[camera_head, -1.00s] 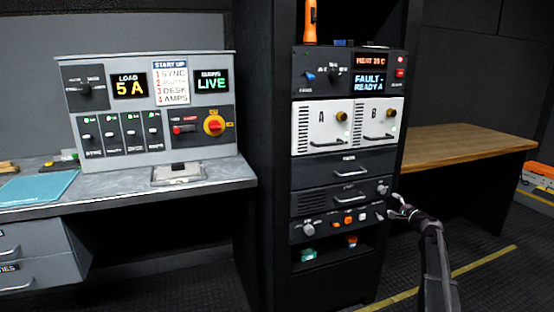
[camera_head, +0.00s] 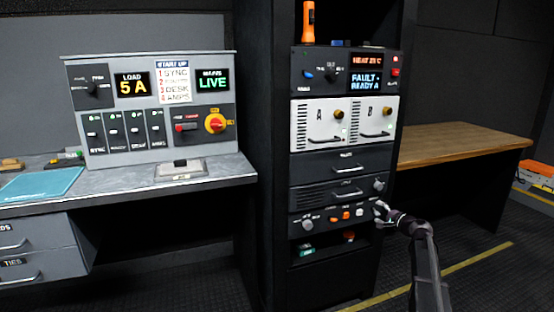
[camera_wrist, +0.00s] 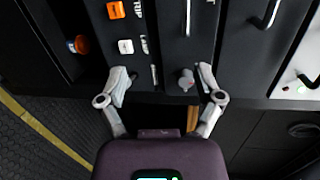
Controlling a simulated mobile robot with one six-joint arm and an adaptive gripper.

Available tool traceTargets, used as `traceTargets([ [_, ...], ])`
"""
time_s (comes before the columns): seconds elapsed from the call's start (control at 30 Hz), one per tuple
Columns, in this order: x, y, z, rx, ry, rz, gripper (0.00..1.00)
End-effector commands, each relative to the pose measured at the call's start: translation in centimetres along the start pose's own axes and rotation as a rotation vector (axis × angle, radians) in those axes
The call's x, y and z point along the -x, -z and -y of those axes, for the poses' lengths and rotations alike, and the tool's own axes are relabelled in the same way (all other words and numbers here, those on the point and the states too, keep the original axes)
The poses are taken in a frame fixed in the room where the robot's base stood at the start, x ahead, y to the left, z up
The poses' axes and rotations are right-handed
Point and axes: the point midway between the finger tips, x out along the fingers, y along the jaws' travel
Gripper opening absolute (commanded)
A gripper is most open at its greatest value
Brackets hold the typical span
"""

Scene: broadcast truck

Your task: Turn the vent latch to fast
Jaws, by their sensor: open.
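The vent latch looks to be the small grey knob (camera_head: 379,185) at the right end of the slatted vent panel (camera_head: 335,193) in the rack. The knob also shows in the wrist view (camera_wrist: 186,80), between my fingers and nearer the right one. Its pointer setting and any fast mark are too small to read. My gripper (camera_head: 381,210) is open and empty at the rack's right front edge, just below the knob in the head view. In the wrist view my gripper's fingertips (camera_wrist: 161,80) are spread wide; contact with the knob cannot be told.
Below the vent panel is a switch panel (camera_head: 328,219) with a knob and orange and white switches. Drawer handles (camera_head: 348,167) stick out nearby. A wooden table (camera_head: 465,145) stands to the right. A grey desk console (camera_head: 150,110) is on the left.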

Motion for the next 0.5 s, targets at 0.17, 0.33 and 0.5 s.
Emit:
traceTargets([
  [0.17,0.1,-4.8,-1.9,0.085,-0.089,0.068,0.85],
  [0.33,0.8,-11.1,-5.0,0.214,-0.226,0.17,0.85],
  [0.5,2.9,-18.5,-9.3,0.38,-0.415,0.303,0.85],
])
